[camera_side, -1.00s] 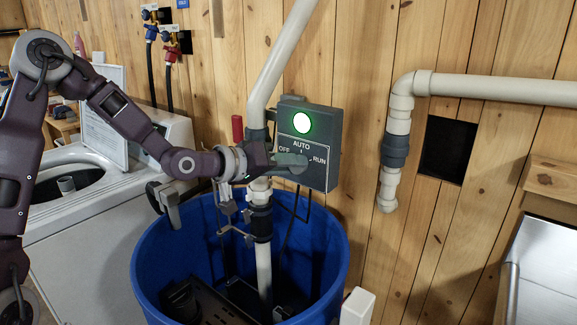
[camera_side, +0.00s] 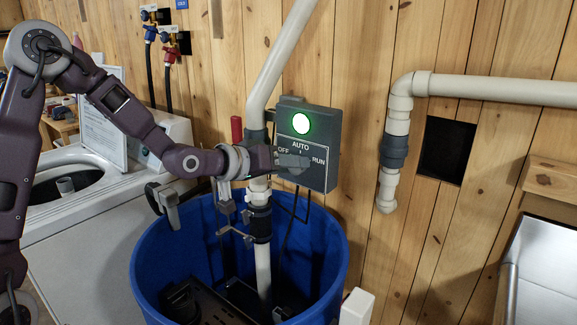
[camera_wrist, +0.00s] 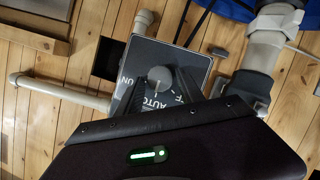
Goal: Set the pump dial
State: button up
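The grey pump control box (camera_side: 325,122) is mounted by the white pipe above the blue tub. Its face has a lit green lamp (camera_side: 301,124) and the labels OFF, AUTO and RUN. In the wrist view, the round grey dial (camera_wrist: 160,78) shows on the box face (camera_wrist: 144,54), near the AUTO lettering. My gripper (camera_side: 300,163) is at the lower part of the face, covering the dial in the side view. In the wrist view, my gripper's dark fingers (camera_wrist: 162,90) stand apart on either side of the dial. Contact and the dial's exact setting are unclear.
The blue tub (camera_side: 165,262) stands below with a vertical pipe (camera_side: 264,270) and clamps. A white washer (camera_side: 90,215) is at left, and a metal sink (camera_side: 540,265) is at right. A grey pipe (camera_side: 490,90) runs along the plank wall.

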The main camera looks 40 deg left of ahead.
jog(key=shift+o, duration=0.7)
jog(key=v, duration=0.7)
jog(key=s+m+g+y, duration=0.3)
jog(key=s+g, duration=0.5)
jog(key=s, duration=2.3)
jog(key=shift+s+d+f+m, duration=0.3)
jog(key=shift+s+d+m, duration=0.1)
jog(key=shift+m, duration=0.1)
